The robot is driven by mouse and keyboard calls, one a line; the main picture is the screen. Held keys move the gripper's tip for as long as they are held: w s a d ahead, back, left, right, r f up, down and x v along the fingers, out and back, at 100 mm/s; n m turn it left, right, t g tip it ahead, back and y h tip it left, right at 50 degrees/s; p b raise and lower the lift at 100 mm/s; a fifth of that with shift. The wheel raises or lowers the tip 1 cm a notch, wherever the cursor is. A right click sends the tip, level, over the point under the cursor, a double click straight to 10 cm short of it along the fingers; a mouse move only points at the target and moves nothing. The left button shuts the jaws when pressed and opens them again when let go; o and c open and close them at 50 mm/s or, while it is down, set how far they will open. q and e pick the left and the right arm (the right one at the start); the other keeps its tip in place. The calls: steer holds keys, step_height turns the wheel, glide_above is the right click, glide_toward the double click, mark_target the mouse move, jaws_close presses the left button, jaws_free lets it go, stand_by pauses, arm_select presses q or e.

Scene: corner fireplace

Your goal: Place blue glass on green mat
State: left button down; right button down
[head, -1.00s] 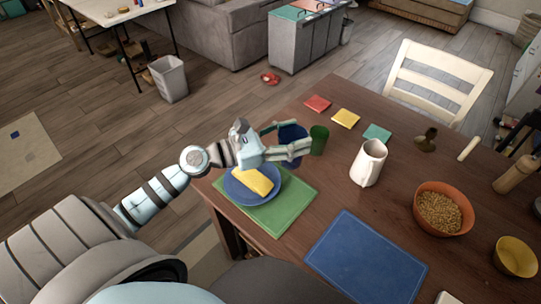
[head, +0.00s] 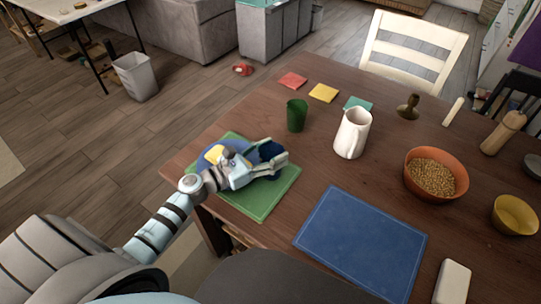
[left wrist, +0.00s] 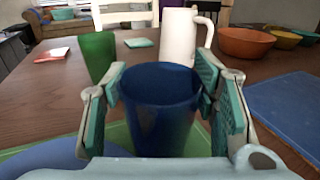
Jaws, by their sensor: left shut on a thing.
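The blue glass (head: 270,150) is upright between the fingers of my left gripper (head: 272,165), which is shut on it. In the left wrist view the glass (left wrist: 160,105) stands between the two finger pads, its open rim up. The green mat (head: 262,207) lies on the table's near left part, and the glass is over its right part. I cannot tell whether the glass's base touches the mat. A blue plate (head: 205,157) with a yellow thing (head: 214,153) on it is on the mat, partly hidden by my gripper. My right gripper is not in view.
A green cup (head: 297,115) and a white pitcher (head: 352,133) stand beyond the mat. A blue mat (head: 362,243) lies to the right, bare. An orange bowl of grain (head: 435,175) is farther right. Bare table lies between the two mats.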

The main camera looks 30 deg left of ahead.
arm_select(q)
steer(key=shift+f, duration=0.1)
steer(key=c, duration=0.6)
jaws_free()
steer(key=shift+s+a+r, duration=0.1)
steer(key=shift+s+r, duration=0.05)
steer(key=shift+r, duration=0.05)
steer(key=v, duration=0.2)
steer(key=b+v, duration=0.1)
steer(key=v, duration=0.3)
steer(key=shift+s+f+b, duration=0.1)
steer(key=shift+f+b, duration=0.2)
steer(key=shift+b, duration=0.1)
steer(key=v, duration=0.3)
steer(key=p+v, duration=0.1)
steer(key=v, duration=0.1)
steer(key=shift+s+a+r, duration=0.2)
steer(key=shift+r, duration=0.05)
